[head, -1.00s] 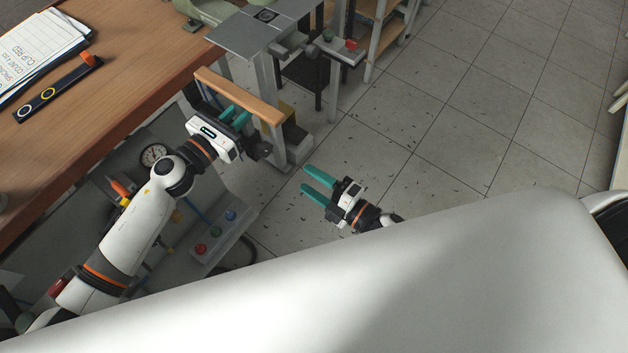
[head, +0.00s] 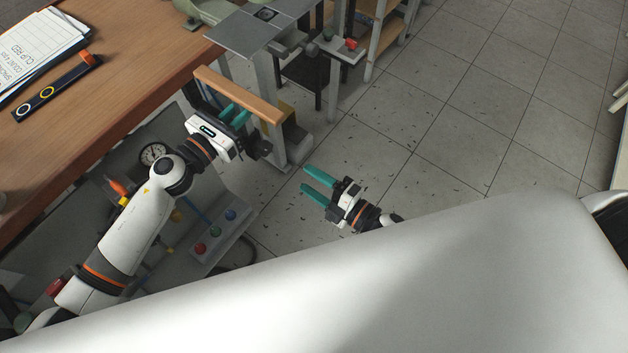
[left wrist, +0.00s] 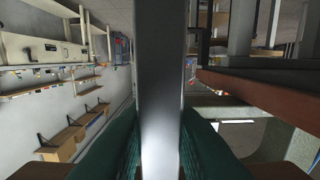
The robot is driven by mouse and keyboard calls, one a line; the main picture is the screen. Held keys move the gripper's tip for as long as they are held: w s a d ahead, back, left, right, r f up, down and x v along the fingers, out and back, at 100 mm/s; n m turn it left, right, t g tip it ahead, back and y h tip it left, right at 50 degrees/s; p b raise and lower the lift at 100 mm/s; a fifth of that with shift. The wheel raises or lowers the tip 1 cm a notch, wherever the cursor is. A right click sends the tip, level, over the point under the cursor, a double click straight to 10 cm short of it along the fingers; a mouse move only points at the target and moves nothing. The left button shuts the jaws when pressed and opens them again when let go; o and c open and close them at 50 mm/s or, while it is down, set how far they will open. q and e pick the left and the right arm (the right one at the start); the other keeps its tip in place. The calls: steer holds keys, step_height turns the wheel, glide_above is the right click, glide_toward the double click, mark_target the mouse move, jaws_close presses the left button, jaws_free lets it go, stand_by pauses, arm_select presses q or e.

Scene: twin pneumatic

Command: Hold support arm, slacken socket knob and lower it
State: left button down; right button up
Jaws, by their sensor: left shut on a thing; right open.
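My left gripper (head: 233,115) is at the wooden-topped rail (head: 240,96) beside the bench. In the left wrist view its teal fingers are shut on a grey metal bar (left wrist: 160,90), which runs upright through the picture; it looks like the support arm. In the head view the held part is mostly hidden by the rail and the gripper. My right gripper (head: 304,177) is open and empty over the floor, to the right of the rail and apart from it. A dark green knob (head: 328,34) and a red knob (head: 351,44) show farther back; I cannot tell which is the socket knob.
The wooden bench (head: 120,90) at left carries papers (head: 40,50) and a black level-like tool (head: 57,88). Below are a gauge (head: 153,154) and a panel with coloured buttons (head: 215,232). A metal stand (head: 264,35) rises behind the rail. The tiled floor (head: 430,130) at right is clear.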

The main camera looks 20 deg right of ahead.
arm_select(q)
steer(key=shift+s+f, duration=0.1)
steer(key=shift+f, duration=0.15)
steer(key=c, duration=1.4)
jaws_free()
steer(key=shift+c, duration=0.2)
steer(key=shift+o, duration=1)
steer(key=shift+r, duration=0.1)
steer(key=v, duration=1.2)
